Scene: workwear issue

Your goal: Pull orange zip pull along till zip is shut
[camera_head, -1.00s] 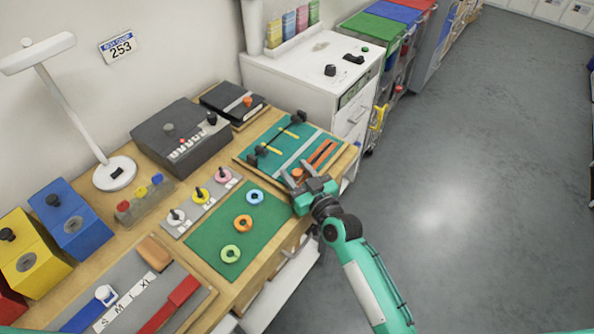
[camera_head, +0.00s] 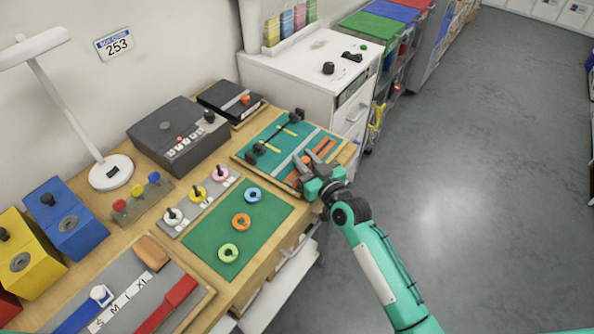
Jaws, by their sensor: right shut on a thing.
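The teal zip board (camera_head: 262,133) lies at the far right end of the wooden bench. A zip with two orange strips (camera_head: 326,146) runs along its right side. The orange zip pull (camera_head: 306,160) is on this zip, partly hidden by the fingers. My right gripper (camera_head: 309,157) reaches in from the lower right and is shut on the orange pull. The strips lie apart beyond the pull; the zip on the near side is hidden by my gripper. My left gripper is out of view.
Black knobs (camera_head: 298,114) and yellow strips stand on the board's left part. A green mat (camera_head: 268,225) with coloured rings lies nearer. A dark grey box (camera_head: 178,138) stands left, a white cabinet (camera_head: 295,75) behind. Open floor lies right.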

